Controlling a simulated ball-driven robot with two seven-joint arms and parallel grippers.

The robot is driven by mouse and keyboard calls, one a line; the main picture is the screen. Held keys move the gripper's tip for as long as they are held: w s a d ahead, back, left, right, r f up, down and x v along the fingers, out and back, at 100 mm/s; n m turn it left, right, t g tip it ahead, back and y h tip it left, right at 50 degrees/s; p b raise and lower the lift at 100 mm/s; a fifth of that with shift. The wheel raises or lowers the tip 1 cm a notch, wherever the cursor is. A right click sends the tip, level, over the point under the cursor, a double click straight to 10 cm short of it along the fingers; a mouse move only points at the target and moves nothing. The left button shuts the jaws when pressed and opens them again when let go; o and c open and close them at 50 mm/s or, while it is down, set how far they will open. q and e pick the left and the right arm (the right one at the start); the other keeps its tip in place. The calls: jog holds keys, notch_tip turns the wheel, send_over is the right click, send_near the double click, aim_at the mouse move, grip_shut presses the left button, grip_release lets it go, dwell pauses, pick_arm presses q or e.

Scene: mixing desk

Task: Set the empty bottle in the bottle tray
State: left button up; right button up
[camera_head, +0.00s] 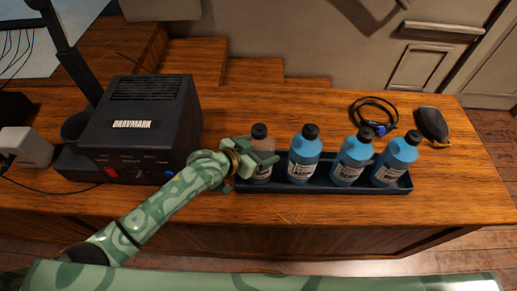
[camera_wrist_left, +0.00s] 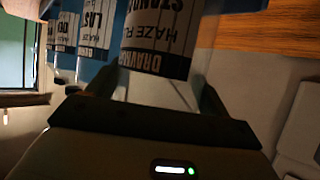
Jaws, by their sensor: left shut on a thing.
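The bottle tray (camera_head: 300,190) is long, dark and low, on the wooden desk. My right gripper is not in view.
Three blue-filled bottles (camera_head: 304,158), (camera_head: 351,161), (camera_head: 395,163) stand in the tray to the right. A black Draymark machine (camera_head: 150,120) stands left of the tray. A coiled cable (camera_head: 374,112) and a dark object (camera_head: 431,124) lie behind the tray's right end.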

pick_arm(q)
jog(key=o, duration=1)
jog(key=shift+c, duration=0.2)
jog(key=shift+s+a+r, duration=0.15)
jog(key=shift+a+r, duration=0.05)
jog(key=p+v, duration=0.3)
jog(key=v, duration=0.8)
jog(key=shift+s+a, duration=0.15)
jog(key=shift+s, duration=0.1)
